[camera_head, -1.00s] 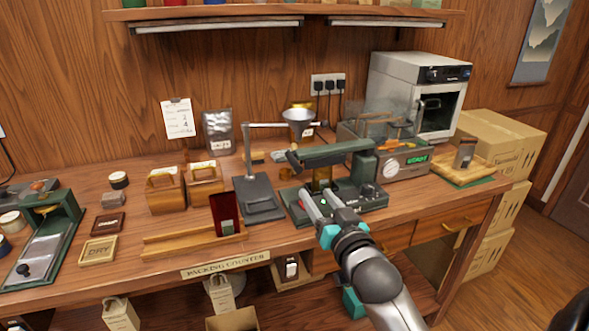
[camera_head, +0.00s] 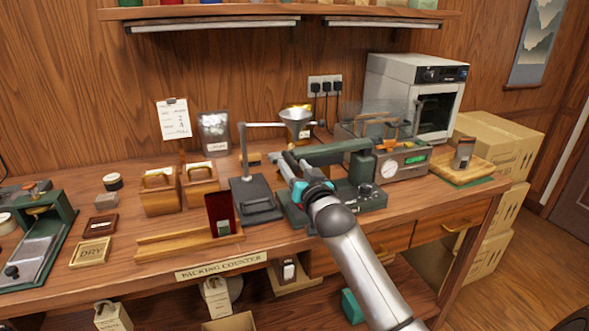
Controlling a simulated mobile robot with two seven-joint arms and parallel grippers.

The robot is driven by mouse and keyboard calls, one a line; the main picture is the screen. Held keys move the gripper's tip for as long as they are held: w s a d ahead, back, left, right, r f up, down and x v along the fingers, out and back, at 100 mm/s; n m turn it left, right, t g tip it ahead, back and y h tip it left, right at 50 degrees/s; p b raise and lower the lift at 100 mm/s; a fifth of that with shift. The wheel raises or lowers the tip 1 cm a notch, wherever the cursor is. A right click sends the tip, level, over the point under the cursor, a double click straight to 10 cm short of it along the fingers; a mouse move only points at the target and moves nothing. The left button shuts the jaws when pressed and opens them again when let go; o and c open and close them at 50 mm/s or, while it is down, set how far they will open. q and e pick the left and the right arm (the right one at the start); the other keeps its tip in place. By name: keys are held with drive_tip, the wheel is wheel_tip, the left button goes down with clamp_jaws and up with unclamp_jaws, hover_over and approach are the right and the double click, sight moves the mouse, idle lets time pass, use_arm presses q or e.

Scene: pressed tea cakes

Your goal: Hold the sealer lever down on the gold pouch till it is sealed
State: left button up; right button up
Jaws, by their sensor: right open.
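The dark green sealer (camera_head: 372,197) stands mid-counter. Its lever (camera_head: 338,151) reaches out to the left over the base and looks raised, close to level. My right gripper (camera_head: 287,168) is open at the lever's free left end, its fingers beside the handle; I cannot tell whether they touch it. My left gripper is not in view.
A funnel stand (camera_head: 258,198) is close left of the sealer. A grey device with a green display (camera_head: 414,159) stands to its right. A red-sided holder (camera_head: 221,211) and wooden boxes (camera_head: 159,193) are further left. Clear counter runs along the front right.

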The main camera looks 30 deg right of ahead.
drive_tip(key=shift+w, duration=0.15)
clamp_jaws()
idle(0.4)
idle(1.0)
